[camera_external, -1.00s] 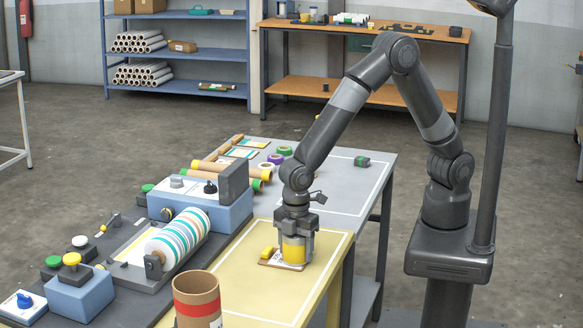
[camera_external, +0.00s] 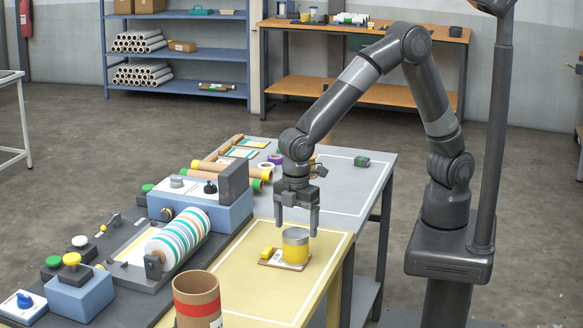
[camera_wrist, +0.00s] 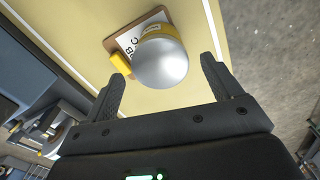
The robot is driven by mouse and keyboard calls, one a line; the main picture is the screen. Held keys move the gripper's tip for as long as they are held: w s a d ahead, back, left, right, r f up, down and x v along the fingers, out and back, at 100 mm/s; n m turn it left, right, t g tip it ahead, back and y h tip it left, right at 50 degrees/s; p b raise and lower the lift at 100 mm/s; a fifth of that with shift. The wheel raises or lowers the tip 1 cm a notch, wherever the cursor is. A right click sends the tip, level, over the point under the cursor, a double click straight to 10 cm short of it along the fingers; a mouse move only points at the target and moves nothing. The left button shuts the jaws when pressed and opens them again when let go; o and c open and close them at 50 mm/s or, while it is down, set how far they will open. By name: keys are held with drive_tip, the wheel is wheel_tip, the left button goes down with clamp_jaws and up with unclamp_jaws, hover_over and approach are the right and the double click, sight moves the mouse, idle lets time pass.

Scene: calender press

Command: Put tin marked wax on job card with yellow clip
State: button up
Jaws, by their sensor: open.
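The tin (camera_external: 295,248), yellow with a grey metal lid, stands upright on the job card (camera_external: 271,262), a small brown board with white paper. The card's yellow clip (camera_external: 267,252) is beside the tin, to its left. In the wrist view the tin's silver lid (camera_wrist: 160,63) covers part of the card (camera_wrist: 112,42), and the yellow clip (camera_wrist: 120,63) shows at its left.
The card lies on a yellow table area (camera_external: 240,268). A brown cardboard tube (camera_external: 197,300) stands at the front. The press with its striped roller (camera_external: 180,238) and blue control boxes (camera_external: 80,290) lie to the left. The grey table behind has free room at right.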

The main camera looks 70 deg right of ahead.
wheel_tip(320, 180, up, 5)
drive_tip(key=shift+f, duration=0.2)
drive_tip(key=shift+w+d+r, duration=0.1)
drive_tip(key=shift+d+r, duration=0.1)
drive_tip(key=shift+d, duration=0.05)
drive_tip(key=d+r+m+t, duration=0.1)
drive_tip(key=d+r+m, duration=0.25)
drive_tip(key=d, duration=0.35)
drive_tip(key=d+r+m+t+y, duration=0.15)
drive_tip(key=d+r, duration=0.25)
drive_tip(key=d, duration=0.4)
drive_tip(key=d+r+m+h, duration=0.1)
drive_tip(key=d+r+m, duration=0.25)
drive_tip(key=d, duration=0.35)
drive_tip(key=s+d+r+m+t, duration=0.2)
drive_tip(key=s+d+m, duration=0.5)
drive_tip(key=s+d, duration=0.4)
drive_tip(key=d+t, duration=0.1)
drive_tip(key=d, duration=0.2)
drive_tip(key=shift+s+d, duration=0.25)
drive_tip(key=shift+s, duration=0.15)
